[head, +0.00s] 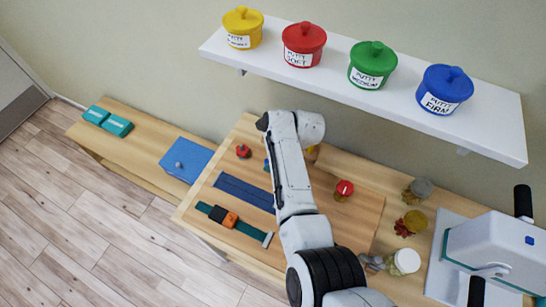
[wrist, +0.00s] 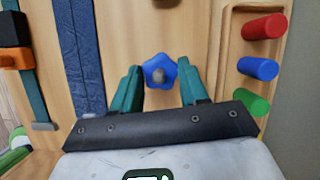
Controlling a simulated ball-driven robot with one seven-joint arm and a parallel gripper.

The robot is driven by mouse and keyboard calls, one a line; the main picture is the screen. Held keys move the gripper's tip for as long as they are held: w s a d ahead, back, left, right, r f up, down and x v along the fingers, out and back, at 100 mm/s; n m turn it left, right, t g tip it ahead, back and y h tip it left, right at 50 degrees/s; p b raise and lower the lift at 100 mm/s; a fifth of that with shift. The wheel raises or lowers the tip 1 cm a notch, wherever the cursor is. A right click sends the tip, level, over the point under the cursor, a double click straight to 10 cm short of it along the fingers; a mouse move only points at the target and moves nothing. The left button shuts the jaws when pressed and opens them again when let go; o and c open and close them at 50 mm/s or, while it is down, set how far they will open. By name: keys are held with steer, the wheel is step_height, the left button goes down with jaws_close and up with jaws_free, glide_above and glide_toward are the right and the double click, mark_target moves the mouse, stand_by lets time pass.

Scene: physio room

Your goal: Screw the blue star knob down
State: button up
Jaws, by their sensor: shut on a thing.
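A red star knob (head: 243,151) is on the board to the left. Dark blue strap (wrist: 85,50) and a teal strap with orange block (wrist: 12,58) lie left. Red, blue and green pegs (wrist: 258,68) stand right. A shelf (head: 350,60) with putty tubs hangs above.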

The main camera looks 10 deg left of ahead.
steer(key=shift+a+r+m+t, duration=0.2)
steer(key=shift+m+t, duration=0.3)
steer(key=shift+m, duration=0.6)
steer(key=o, duration=1.1)
steer(key=shift+d+f, duration=0.1)
steer(key=shift+b+v, duration=0.35)
steer(key=shift+v, duration=3.4)
steer(key=shift+s, duration=0.1)
